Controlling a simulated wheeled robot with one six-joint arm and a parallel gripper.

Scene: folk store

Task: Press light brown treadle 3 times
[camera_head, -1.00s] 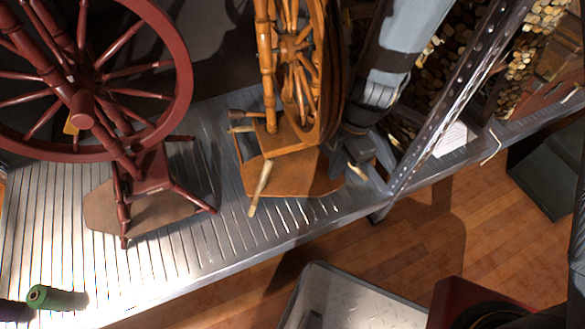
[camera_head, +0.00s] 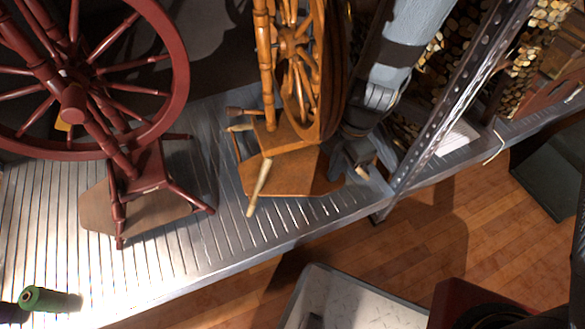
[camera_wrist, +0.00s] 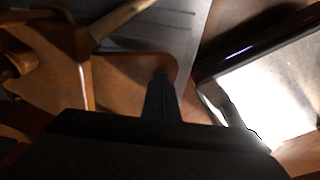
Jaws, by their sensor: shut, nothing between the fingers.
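The orange-brown treadle (camera_head: 290,178) is a flat board at the foot of the light brown spinning wheel (camera_head: 298,60), in the middle of the head view. In the wrist view the board (camera_wrist: 125,78) fills the centre left. My gripper (camera_head: 343,176) is shut and empty, pointing down at the treadle's right end. In the wrist view its dark fingertips (camera_wrist: 160,80) overlap the board's rounded end. I cannot tell whether they touch it. A duller, greyish-brown treadle (camera_head: 150,215) lies under the dark red spinning wheel (camera_head: 75,100) on the left.
Both wheels stand on a ribbed metal shelf (camera_head: 230,245). A perforated metal upright (camera_head: 450,105) rises just right of my arm. A green spool (camera_head: 45,299) lies at the lower left. A grey bin (camera_head: 350,300) stands on the wooden floor in front.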

